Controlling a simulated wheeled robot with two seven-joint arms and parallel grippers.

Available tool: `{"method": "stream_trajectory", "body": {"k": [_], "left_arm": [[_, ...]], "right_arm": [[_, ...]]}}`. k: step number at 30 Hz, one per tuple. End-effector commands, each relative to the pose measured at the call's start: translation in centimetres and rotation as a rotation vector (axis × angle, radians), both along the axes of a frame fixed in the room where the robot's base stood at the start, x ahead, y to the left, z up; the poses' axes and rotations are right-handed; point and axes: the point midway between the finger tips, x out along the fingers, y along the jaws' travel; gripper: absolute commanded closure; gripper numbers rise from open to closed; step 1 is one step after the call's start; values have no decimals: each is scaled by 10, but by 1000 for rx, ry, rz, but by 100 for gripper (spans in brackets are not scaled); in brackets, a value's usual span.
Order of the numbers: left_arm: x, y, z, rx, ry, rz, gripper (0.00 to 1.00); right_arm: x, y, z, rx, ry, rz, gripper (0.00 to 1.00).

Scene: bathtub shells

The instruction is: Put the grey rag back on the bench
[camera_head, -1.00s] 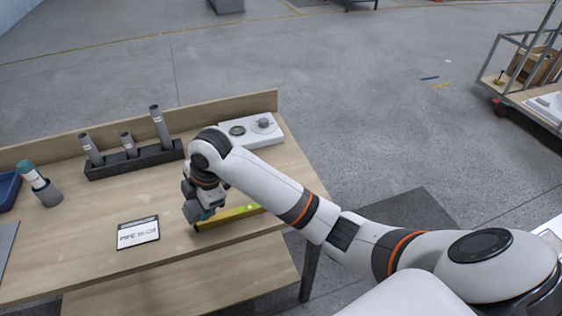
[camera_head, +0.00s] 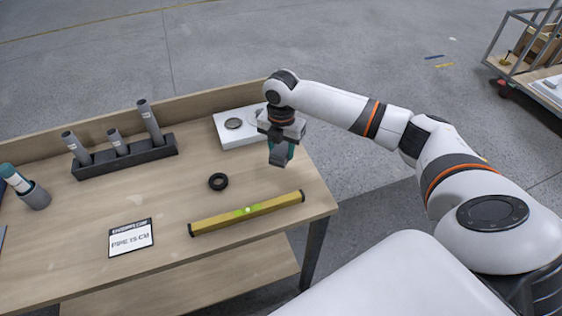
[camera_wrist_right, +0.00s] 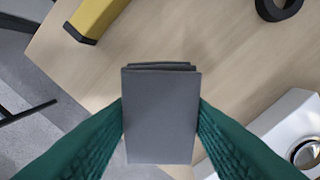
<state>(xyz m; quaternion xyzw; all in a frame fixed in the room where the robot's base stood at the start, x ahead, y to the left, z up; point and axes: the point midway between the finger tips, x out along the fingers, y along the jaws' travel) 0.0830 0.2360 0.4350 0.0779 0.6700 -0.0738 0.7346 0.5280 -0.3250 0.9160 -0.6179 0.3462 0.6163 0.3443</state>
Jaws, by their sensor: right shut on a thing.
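My right gripper (camera_head: 282,152) hangs over the right end of the wooden bench (camera_head: 180,225), beside a white block-like fixture. In the right wrist view its green-padded fingers (camera_wrist_right: 160,115) are shut on the grey rag (camera_wrist_right: 160,130), a folded dark grey pad held between them. Bench top and some floor show behind the rag in that view. The rag appears to be above the bench top; the exact gap is hard to tell. In the head view the gripper mostly hides the rag. My left gripper is not in view.
A yellow level (camera_head: 246,213) lies along the front right, with a black ring (camera_head: 218,181) behind it. The white fixture (camera_head: 232,128) sits at the back right.

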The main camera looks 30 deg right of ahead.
Motion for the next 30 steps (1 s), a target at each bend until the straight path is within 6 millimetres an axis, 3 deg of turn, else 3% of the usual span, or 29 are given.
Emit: {"method": "stream_trajectory", "body": {"k": [14, 20, 21, 24, 30], "left_arm": [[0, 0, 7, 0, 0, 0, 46], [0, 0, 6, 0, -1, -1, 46], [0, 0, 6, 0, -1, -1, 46], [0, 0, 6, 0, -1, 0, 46], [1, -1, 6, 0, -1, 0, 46]], "right_arm": [[0, 1, -55, 1, 1, 0, 75], [0, 0, -58, -1, -2, -1, 75], [0, 0, -59, -1, -1, -1, 54], [0, 0, -58, -1, -1, -1, 37], [0, 0, -58, 0, -1, -1, 35]]}}
